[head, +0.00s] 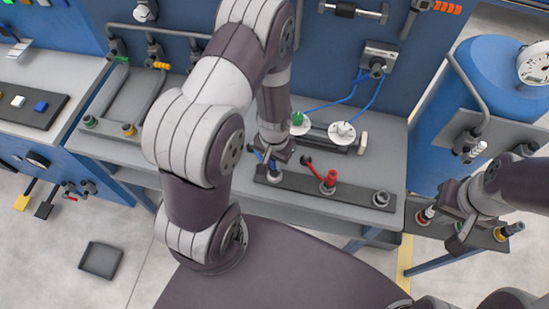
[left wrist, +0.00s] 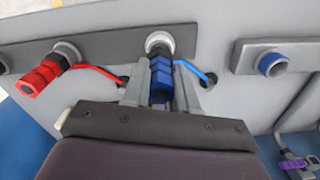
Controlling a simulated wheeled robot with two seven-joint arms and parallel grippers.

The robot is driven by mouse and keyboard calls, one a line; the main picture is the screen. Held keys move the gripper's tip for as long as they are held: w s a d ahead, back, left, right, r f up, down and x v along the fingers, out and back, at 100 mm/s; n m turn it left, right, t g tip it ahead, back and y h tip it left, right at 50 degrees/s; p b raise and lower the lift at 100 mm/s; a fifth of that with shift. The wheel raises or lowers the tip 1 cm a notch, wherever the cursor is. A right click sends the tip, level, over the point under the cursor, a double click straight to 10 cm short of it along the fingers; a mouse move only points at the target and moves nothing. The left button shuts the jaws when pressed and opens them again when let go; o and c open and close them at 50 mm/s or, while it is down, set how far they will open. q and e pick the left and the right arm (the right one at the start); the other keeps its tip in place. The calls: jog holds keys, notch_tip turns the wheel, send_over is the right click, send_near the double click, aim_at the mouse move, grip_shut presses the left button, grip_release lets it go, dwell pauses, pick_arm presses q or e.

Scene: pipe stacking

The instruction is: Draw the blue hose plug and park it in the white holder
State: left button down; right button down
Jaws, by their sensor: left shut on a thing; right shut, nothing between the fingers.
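The blue hose plug (left wrist: 161,80) is between the fingers of my left gripper (left wrist: 160,88) in the left wrist view, with its far end at a white ring holder (left wrist: 158,43) on a dark strip. I cannot tell how deep it sits in the ring. In the head view my left gripper (head: 274,156) is over the strip's left end, and the arm partly hides the plug. A blue-ringed socket (left wrist: 272,62) on a separate dark plate stands empty. My right gripper (head: 458,230) is shut and empty at the right, away from the strip.
A red plug (head: 329,181) stands in the strip's middle ring, close beside my left gripper. The strip's right ring (head: 381,198) is empty. A blue tank (head: 490,75) stands at the right.

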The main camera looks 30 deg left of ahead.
pick_arm(q)
jog(key=shift+f+b, duration=0.65)
jog(key=shift+f, duration=0.3)
pick_arm(e)
jog(key=shift+f, duration=0.65)
pick_arm(q)
jog(key=c, duration=0.8)
grip_release()
jog(key=shift+r, duration=0.1)
notch_tip(320, 180, up, 13)
jog(key=shift+f, duration=0.2)
pick_arm(e)
jog(key=shift+f, duration=0.25)
